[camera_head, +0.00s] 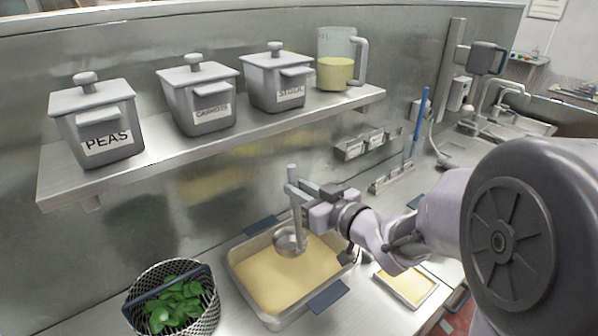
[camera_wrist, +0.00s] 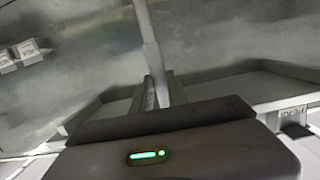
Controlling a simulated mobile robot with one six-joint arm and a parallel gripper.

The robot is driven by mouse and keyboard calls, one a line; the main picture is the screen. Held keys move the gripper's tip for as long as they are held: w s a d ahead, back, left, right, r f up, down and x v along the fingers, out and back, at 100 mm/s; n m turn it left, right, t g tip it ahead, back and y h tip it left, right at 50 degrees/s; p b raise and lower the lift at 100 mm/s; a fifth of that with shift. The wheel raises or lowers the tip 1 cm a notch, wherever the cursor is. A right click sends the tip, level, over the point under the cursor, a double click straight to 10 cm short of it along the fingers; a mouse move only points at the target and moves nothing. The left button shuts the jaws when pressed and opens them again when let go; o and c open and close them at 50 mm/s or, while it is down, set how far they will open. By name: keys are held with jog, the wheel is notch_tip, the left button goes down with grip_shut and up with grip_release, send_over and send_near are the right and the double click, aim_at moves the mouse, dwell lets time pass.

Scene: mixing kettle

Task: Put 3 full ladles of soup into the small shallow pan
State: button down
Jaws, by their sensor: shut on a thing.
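My gripper (camera_head: 308,191) is shut on the upright handle of a metal ladle (camera_head: 290,242). The ladle's bowl hangs over the large pan (camera_head: 235,262) of pale yellow soup (camera_head: 285,275); I cannot tell whether it touches the soup or what it holds. The handle (camera_wrist: 150,40) rises between my jaws in the wrist view. A small shallow pan (camera_head: 433,291) lies on the counter to the right of the large pan, partly behind my arm. It has a yellow layer of soup (camera_head: 410,286) in it.
A wire basket of green leaves (camera_head: 175,305) stands left of the large pan. A shelf (camera_head: 150,160) above holds lidded containers, one marked PEAS (camera_head: 100,125), and a clear jug (camera_head: 337,65) of yellow liquid. A blue-handled tool (camera_head: 418,118) stands upright at the back right.

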aim_at(299, 229)
jog(key=f+b, duration=0.4)
jog(key=f, duration=0.1)
jog(key=f+b, duration=0.4)
jog(key=f, duration=0.1)
jog(key=shift+s+a+f, duration=0.1)
jog(key=shift+s+f, duration=0.05)
jog(key=shift+s, duration=0.05)
jog(key=shift+s+d+f+b, duration=0.2)
jog(key=shift+s+f+b, duration=0.15)
jog(key=shift+b, duration=0.75)
jog(key=s+b, duration=0.1)
jog(key=b, duration=0.1)
jog(key=s+d+f+t+y+b, duration=0.1)
jog(key=b, duration=0.2)
jog(key=shift+d+f, duration=0.1)
jog(key=shift+s+t, duration=0.1)
jog(key=shift+t, duration=0.2)
jog(key=shift+r, duration=0.3)
notch_tip(299, 229, up, 14)
jog(key=p, duration=1)
jog(key=shift+f+p, duration=0.25)
jog(key=shift+p, duration=0.05)
jog(key=shift+f, duration=0.2)
jog(key=shift+d, duration=0.15)
